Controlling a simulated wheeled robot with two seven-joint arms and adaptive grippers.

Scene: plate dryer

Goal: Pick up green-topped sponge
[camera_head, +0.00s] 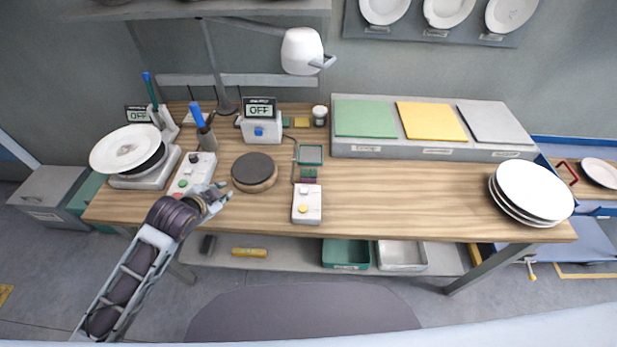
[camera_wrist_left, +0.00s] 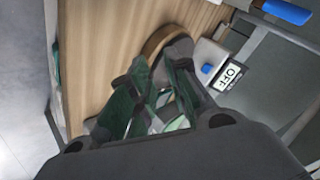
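A small block with a green top and a darker lower side, which looks like the green-topped sponge (camera_head: 309,172), lies mid-table between a green-rimmed square tray (camera_head: 310,154) and a white box with a yellow button (camera_head: 307,205). I cannot make it out in the left wrist view. My left gripper (camera_head: 222,193) is over the table's front left part, left of the sponge and apart from it. Its fingers also show in the left wrist view (camera_wrist_left: 152,92); they are spread, with nothing seen held between them. My right gripper is not in view.
A round dark-topped disc (camera_head: 254,170) stands between my left gripper and the sponge. A white control box with buttons (camera_head: 193,174) is beside the gripper. White plates (camera_head: 533,190) are stacked at the right. The table right of the sponge is clear.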

